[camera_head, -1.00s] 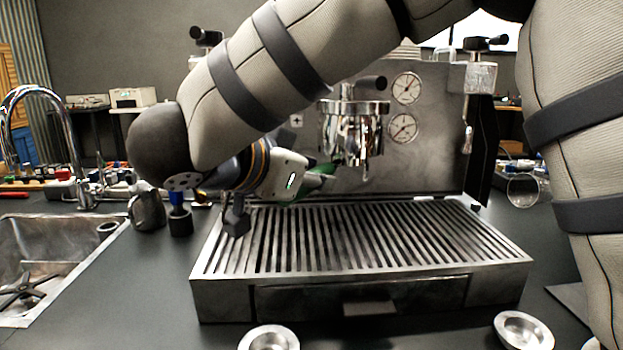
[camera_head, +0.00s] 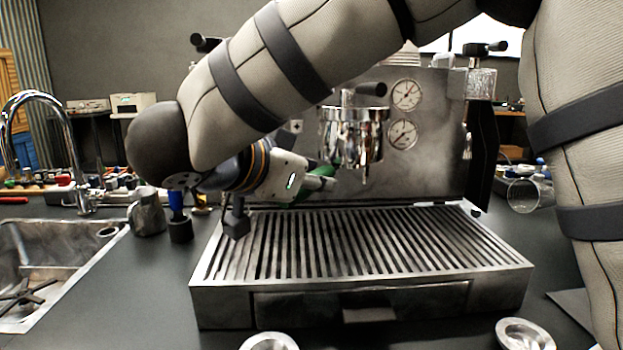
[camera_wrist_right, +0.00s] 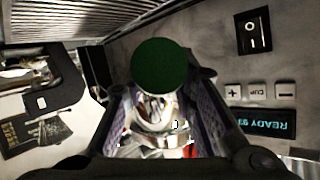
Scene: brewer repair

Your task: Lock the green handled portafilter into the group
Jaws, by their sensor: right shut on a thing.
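The group (camera_head: 352,128) is a chrome cylinder on the front of the espresso machine. My right gripper (camera_head: 326,181) is shut on the green handle (camera_head: 302,196) of the portafilter, left of and close to the group. In the right wrist view the round green handle end (camera_wrist_right: 160,66) sits between the two fingers of my right gripper (camera_wrist_right: 166,100). Chrome shows beyond the handle there. A small spout (camera_head: 365,174) hangs under the group. The portafilter's basket blends with the group's chrome, so I cannot tell how it is seated. My left gripper is not in view.
A slatted drip tray (camera_head: 400,245) lies below the group. Two gauges (camera_head: 406,95) are to its right. A sink (camera_head: 45,260) and a metal pitcher (camera_head: 147,213) are at left. Two round metal items lie in front of the tray.

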